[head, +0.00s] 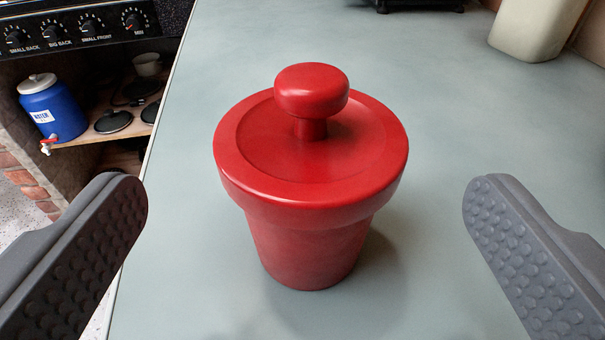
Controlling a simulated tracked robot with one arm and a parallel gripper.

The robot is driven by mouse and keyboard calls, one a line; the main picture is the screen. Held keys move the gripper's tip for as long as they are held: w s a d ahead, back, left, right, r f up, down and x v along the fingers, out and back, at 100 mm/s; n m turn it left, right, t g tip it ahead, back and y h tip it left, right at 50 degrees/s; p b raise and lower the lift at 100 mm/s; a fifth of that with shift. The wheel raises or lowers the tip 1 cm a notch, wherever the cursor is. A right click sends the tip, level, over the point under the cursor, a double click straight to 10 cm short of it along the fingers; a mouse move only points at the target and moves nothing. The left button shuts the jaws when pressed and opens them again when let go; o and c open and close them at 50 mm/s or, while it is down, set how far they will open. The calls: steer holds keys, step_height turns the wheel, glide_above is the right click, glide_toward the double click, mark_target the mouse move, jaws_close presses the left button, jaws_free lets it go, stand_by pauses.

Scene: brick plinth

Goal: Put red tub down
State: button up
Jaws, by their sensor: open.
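The red tub (307,245) stands upright on the grey-green counter (430,130) in the middle of the head view. It has a wide red lid with a round knob on top. My gripper (305,225) is open, with one grey dimpled finger to the left of the tub and the other to the right. Both fingers are clear of the tub, with a wide gap on each side. The tub's shadow falls on the counter around its base, towards the lower right.
The counter's edge runs down the left. Beyond it are a black control panel with knobs (75,28) and a shelf with a blue water container (52,108) and dark lids. A cream container (533,28) stands at the back right. The counter around the tub is clear.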

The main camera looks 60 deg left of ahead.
mark_target(303, 170)
steer(key=b+x, duration=0.1)
steer(key=x, duration=0.5)
steer(key=shift+c, duration=0.3)
